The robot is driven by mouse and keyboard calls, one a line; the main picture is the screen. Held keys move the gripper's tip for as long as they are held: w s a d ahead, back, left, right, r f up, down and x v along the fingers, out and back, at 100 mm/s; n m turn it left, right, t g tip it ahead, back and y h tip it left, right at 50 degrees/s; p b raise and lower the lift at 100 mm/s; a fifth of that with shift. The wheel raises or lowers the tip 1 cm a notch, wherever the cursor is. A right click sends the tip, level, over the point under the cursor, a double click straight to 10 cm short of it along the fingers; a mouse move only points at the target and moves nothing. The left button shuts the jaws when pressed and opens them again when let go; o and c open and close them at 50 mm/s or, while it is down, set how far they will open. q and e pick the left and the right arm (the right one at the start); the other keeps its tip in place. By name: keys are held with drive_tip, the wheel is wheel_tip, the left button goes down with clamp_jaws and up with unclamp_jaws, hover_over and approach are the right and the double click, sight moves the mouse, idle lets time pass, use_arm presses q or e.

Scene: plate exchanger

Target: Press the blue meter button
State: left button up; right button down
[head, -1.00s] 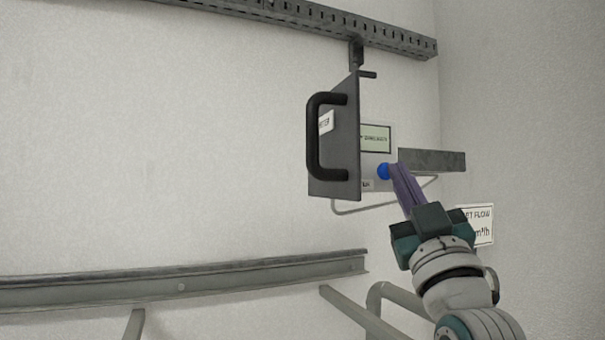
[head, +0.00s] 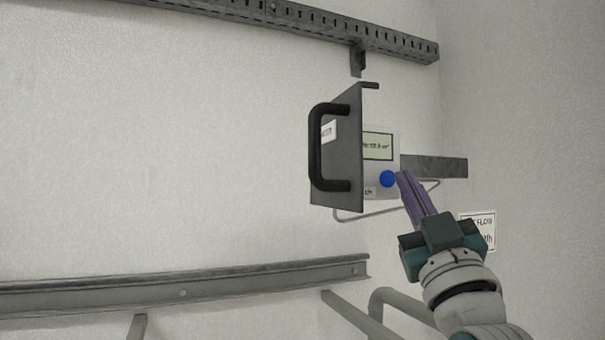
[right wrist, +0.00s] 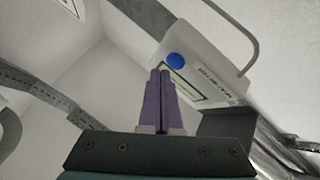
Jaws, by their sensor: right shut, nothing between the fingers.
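The blue meter button (head: 387,178) is a round knob low on the front of a pale meter box (head: 394,160), below its lit display (head: 377,146). The button also shows in the right wrist view (right wrist: 174,61). My right gripper (head: 402,175) has its purple fingers shut and empty. Its tips are just right of the button in the head view, with a small gap showing. In the right wrist view the fingertips (right wrist: 160,70) are just below and left of the button. My left gripper is not in view.
A dark open door (head: 345,150) with a black handle (head: 318,148) stands left of the meter. A slotted rail (head: 290,12) runs above and another rail (head: 180,280) below. Pipes (head: 350,312) are at the bottom. A label plate (head: 480,228) is on the right.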

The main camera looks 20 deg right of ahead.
drive_tip(key=shift+s, duration=0.1)
drive_tip(key=s+p, duration=0.3)
drive_tip(key=s, duration=0.2)
drive_tip(key=shift+d, duration=0.2)
idle(0.6)
